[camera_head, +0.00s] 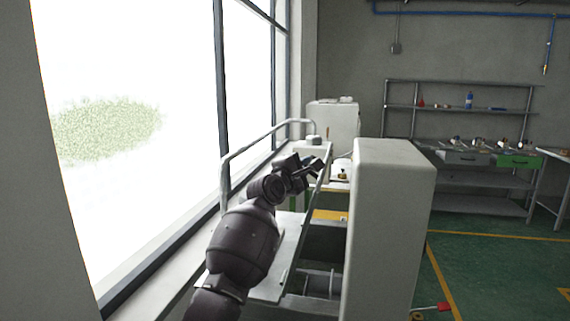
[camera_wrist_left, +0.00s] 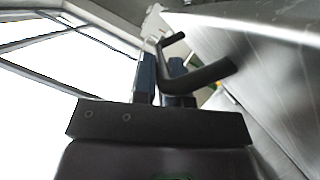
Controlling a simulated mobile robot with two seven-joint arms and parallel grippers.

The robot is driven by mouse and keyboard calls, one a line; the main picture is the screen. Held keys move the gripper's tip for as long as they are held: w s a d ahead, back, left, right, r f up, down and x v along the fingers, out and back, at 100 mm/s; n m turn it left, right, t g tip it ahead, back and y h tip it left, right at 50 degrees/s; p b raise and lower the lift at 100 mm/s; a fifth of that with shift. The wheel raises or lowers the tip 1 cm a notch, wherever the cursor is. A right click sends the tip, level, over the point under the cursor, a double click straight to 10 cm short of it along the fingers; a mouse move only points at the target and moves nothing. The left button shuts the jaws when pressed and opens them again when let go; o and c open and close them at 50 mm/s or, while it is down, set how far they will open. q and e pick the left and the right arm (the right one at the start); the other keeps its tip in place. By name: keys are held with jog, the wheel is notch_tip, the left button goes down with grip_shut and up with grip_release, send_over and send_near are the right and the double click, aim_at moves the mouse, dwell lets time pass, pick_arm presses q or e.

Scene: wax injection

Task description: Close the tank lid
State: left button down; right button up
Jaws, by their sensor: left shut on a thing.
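The tank lid (camera_head: 309,196) stands raised as a thin, pale metal panel, seen nearly edge-on left of the white machine cabinet. In the left wrist view, its broad metal face (camera_wrist_left: 265,75) fills the right side. My left gripper (camera_head: 312,167) is at the lid's upper part, shut on the dark lid handle (camera_wrist_left: 212,76). The fingers (camera_wrist_left: 165,78) show in the wrist view, with the handle bar running between them and out to the right. The exact contact is partly hidden by the fingers. My right gripper is not in view.
The tall white cabinet (camera_head: 392,225) stands close to the right of my left arm. A pale curved rail (camera_head: 262,136) and the window are on the left. Shelves (camera_head: 460,108) and a bench with drawers stand at the back right. The green floor (camera_head: 490,275) on the right is mostly clear.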

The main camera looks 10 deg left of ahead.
pick_arm(q)
jog(key=shift+s+d+m+g, duration=0.15)
jog(key=shift+d+m, duration=0.25)
jog(key=shift+d, duration=0.45)
jog(key=shift+w+d+m+g, duration=0.15)
jog(key=shift+d+m, duration=0.25)
jog(key=shift+d, duration=0.4)
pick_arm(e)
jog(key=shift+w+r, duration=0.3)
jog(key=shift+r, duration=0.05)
pick_arm(q)
jog(key=shift+s, duration=0.1)
jog(key=c, duration=1.2)
grip_release()
jog(key=shift+o, duration=0.2)
jog(key=shift+f, duration=0.1)
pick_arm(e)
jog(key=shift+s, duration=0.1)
pick_arm(q)
jog(key=shift+s+a, duration=0.1)
jog(key=shift+s+f, duration=0.1)
jog(key=shift+s, duration=0.1)
jog(key=r+b+v, duration=0.1)
jog(key=v, duration=0.9)
jog(key=shift+f+b, duration=0.35)
jog(key=shift+f, duration=0.1)
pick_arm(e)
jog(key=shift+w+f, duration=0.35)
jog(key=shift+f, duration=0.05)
